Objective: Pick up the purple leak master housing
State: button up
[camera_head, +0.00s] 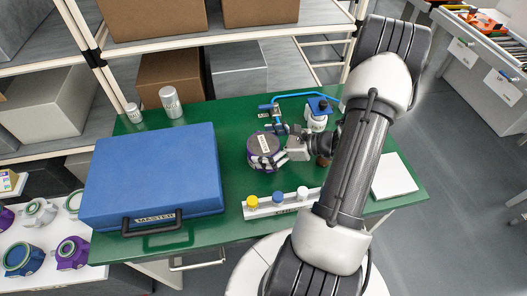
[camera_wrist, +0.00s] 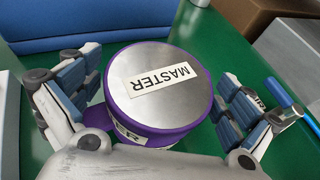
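The purple leak master housing (camera_head: 256,158) stands on the green table, right of the blue case. In the wrist view the housing (camera_wrist: 160,88) is a round purple body with a flat silver top. A white MASTER label lies on its top, and another label shows on its side. My gripper (camera_head: 281,146) is at the housing's right side, low over the table. In the wrist view my gripper (camera_wrist: 160,72) is open, with one finger on each side of the housing. A gap shows at the right finger; contact at the left finger is unclear.
A blue MASTER case (camera_head: 150,175) fills the table's left part. A blue-and-white device (camera_head: 318,115) with a blue hose stands behind my gripper. A white rack (camera_head: 264,210) with yellow, blue and white caps lies in front. Shelves with boxes (camera_head: 170,80) stand behind.

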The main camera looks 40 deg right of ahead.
jog(key=c, duration=1.3)
jog(key=shift+r, duration=0.1)
